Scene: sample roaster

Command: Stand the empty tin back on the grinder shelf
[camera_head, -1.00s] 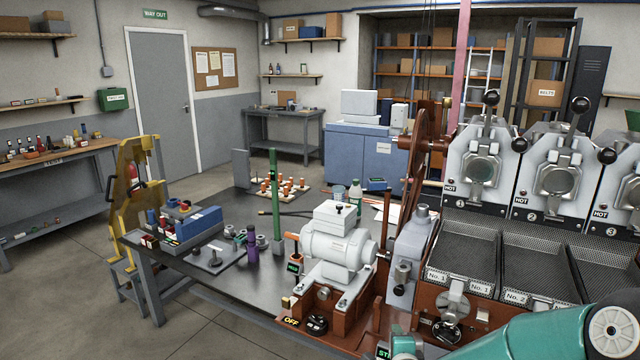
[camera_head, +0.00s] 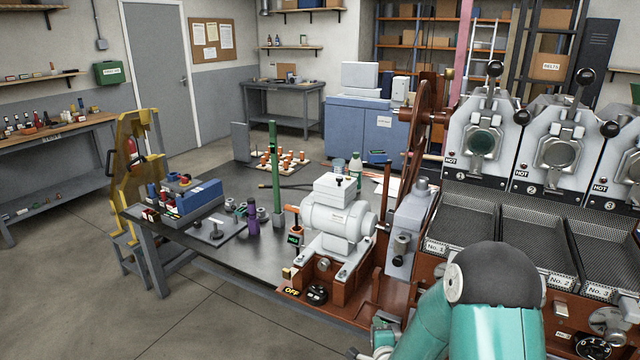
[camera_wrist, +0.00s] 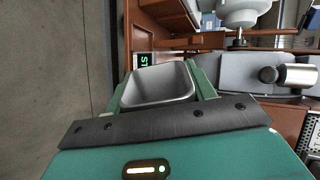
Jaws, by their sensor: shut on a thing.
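In the wrist view, a grey metal tin (camera_wrist: 158,88) with a squarish, rounded open mouth sits between the two green fingers of my gripper (camera_wrist: 162,80). The fingers are shut on its sides. I see only bare grey inside it. A small green-lit display (camera_wrist: 143,60) and red-brown machine framing (camera_wrist: 150,35) lie just beyond the tin. In the head view my teal arm reaches in at the bottom right; the tin does not show there. I cannot pick out the grinder shelf for certain in either view.
A white motor (camera_head: 338,232) on a red-brown base stands left of my arm. Roaster heads marked HOT (camera_head: 480,140) and perforated trays (camera_head: 465,222) are at the right. A dark bench (camera_head: 275,210) carries several tools. The floor (camera_head: 60,290) at left is clear.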

